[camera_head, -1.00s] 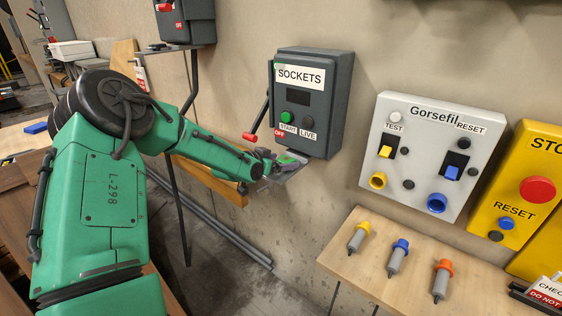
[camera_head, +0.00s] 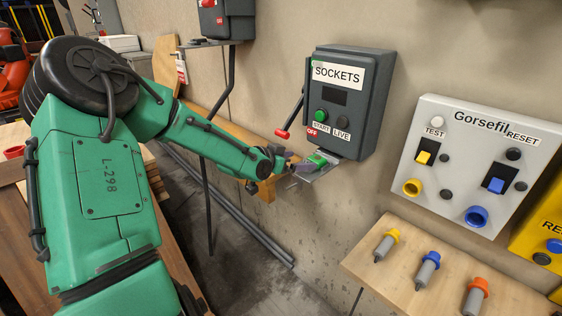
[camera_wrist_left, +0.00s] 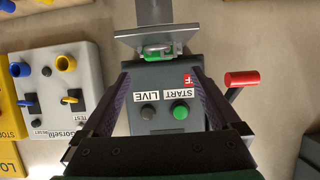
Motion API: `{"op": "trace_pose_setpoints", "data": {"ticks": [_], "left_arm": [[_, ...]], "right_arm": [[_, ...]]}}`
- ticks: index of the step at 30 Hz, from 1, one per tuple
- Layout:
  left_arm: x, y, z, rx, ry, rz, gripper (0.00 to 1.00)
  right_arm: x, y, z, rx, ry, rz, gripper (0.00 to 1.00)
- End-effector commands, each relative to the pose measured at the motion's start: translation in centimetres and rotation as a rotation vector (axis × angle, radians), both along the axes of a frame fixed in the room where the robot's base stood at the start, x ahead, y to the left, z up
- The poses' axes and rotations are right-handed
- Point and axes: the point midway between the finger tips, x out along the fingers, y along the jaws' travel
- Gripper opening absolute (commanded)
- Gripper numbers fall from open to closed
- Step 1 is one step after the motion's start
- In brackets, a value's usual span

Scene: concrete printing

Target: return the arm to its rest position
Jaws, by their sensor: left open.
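My left arm comes in from the left in the head view, green with a black joint. Its gripper (camera_head: 290,166) is near the small metal shelf below the grey SOCKETS box (camera_head: 375,100). In the left wrist view the gripper (camera_wrist_left: 160,75) has its two dark fingers apart, with the box's START and LIVE buttons showing between them. A green object (camera_head: 318,161) sits on the small shelf (camera_head: 325,175); it also shows in the wrist view (camera_wrist_left: 158,54), beyond the fingertips. My right gripper is not in view.
A red-handled lever (camera_head: 282,133) sticks out at the SOCKETS box's left side. A white Gorsefil panel (camera_head: 470,180) hangs to the right. Below it a wooden shelf (camera_head: 400,285) holds yellow, blue and orange plugs. A wooden beam (camera_head: 215,125) and pipes run behind my arm.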

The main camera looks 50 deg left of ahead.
Motion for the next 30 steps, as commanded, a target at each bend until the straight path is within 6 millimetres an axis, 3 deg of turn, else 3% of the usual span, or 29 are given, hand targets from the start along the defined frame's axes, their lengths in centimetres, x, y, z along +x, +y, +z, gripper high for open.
{"op": "trace_pose_setpoints", "data": {"ticks": [6,10,23,26,29,30], "left_arm": [[-4.4,-0.1,1.8,-0.001,-0.004,0.003,0.97],[-6.1,-0.1,2.6,0.001,-0.002,0.001,0.97],[-6.7,-0.4,2.4,-0.005,0.008,-0.008,0.97],[-6.4,-2.8,-0.2,-0.025,0.069,-0.088,0.97],[-6.4,-8.4,-5.5,-0.064,0.194,-0.269,0.97],[-6.8,-11.3,-7.9,-0.078,0.251,-0.364,0.97]], "right_arm": [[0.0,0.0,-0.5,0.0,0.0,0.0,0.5],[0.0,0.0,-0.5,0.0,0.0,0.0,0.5],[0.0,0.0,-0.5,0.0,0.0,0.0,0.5],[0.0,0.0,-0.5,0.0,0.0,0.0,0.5],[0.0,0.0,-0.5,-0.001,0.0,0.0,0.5],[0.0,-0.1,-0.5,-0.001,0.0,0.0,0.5]]}}
